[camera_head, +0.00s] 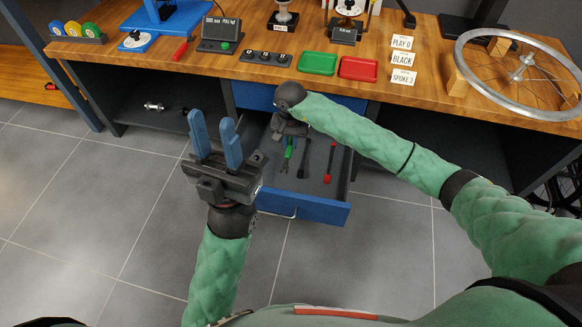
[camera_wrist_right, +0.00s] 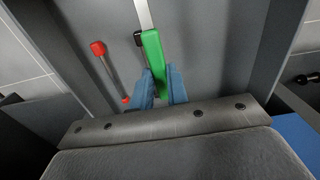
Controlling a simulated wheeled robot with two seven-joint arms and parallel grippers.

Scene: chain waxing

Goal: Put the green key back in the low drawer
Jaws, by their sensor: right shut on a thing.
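The low drawer (camera_head: 330,210) stands pulled out under the bench, with a blue front and a grey inside. My right gripper (camera_wrist_right: 161,88) is inside or just over the drawer, its blue fingers shut on the green key (camera_wrist_right: 153,55). The green key also shows in the head view (camera_head: 289,148), below the right wrist. Its pale shaft points away from the gripper; whether it touches the drawer floor I cannot tell. My left gripper (camera_head: 215,142) is open and empty, left of the drawer, with its fingers pointing up.
In the drawer lie a red-and-black tool (camera_head: 329,163) and a black-handled tool (camera_head: 304,160). The bench top holds a green tray (camera_head: 318,62), a red tray (camera_head: 358,68) and a spoked wheel (camera_head: 522,68). Grey floor tiles left of the drawer are clear.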

